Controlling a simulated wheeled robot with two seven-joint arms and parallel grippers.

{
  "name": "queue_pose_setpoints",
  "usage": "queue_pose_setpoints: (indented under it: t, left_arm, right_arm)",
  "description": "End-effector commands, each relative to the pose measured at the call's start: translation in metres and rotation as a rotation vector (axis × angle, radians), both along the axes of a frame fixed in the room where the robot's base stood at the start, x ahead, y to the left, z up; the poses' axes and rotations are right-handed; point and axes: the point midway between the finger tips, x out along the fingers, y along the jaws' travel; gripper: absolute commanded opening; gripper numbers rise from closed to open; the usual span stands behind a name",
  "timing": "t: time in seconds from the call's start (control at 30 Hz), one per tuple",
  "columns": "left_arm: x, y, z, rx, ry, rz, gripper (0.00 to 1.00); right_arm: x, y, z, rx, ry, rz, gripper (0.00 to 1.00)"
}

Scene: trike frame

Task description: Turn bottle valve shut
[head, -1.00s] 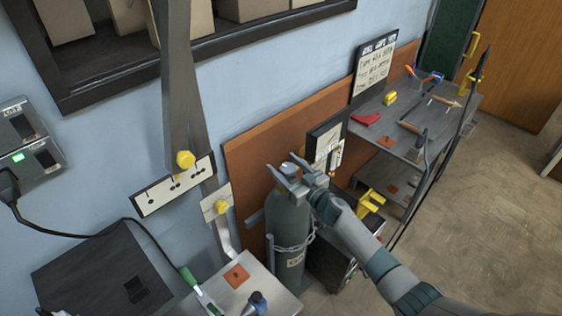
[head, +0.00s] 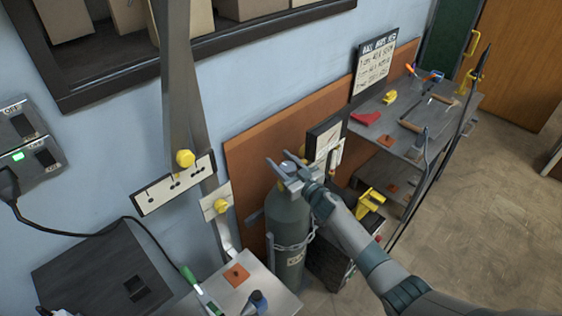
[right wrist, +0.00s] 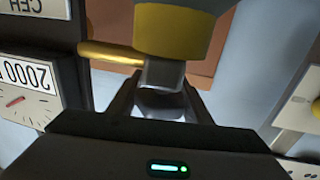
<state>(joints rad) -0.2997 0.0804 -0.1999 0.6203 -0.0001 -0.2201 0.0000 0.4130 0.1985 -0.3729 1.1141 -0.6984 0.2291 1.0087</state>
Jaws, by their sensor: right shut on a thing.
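A tall grey-green gas bottle (head: 288,232) stands upright against the orange-brown board, with a chain (head: 293,246) around it. The bottle valve (head: 287,168) at its top is mostly hidden by my right gripper. My right gripper (head: 280,170) reaches in from the lower right and is shut on the valve. In the right wrist view, the two dark fingers (right wrist: 160,100) sit on either side of a grey block of the valve (right wrist: 163,73), below a yellow band (right wrist: 168,28). How far the valve is turned cannot be told. My left gripper is not in view.
A gauge (right wrist: 25,95) marked 2000 stands close beside the fingers. A small table (head: 262,290) with tools is in front of the bottle. A grey workbench (head: 405,125) with several tools stands to the right. The floor (head: 480,230) at the right is open.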

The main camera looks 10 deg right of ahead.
Motion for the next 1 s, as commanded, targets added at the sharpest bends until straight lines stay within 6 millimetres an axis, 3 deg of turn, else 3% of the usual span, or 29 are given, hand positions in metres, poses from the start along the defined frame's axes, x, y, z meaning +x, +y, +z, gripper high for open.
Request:
queue_pose_setpoints:
  t: [0.4, 0.77, 0.8, 0.83, 1.0]
  left_arm:
    - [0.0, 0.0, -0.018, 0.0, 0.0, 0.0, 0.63]
    - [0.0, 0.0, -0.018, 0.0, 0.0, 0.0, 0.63]
    - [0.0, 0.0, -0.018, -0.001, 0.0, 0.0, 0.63]
    - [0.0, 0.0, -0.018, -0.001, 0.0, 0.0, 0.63]
    - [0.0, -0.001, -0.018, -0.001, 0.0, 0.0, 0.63]
  right_arm:
    - [0.003, -0.007, 0.0, 0.005, -0.002, -0.237, 0.23]
    - [0.003, -0.009, 0.001, 0.0, 0.0, -0.255, 0.23]
    - [0.003, -0.009, 0.001, 0.0, 0.0, -0.255, 0.54]
    - [0.003, -0.009, 0.001, 0.0, 0.0, -0.255, 0.62]
    - [0.003, -0.01, 0.0, 0.0, 0.001, -0.255, 0.64]
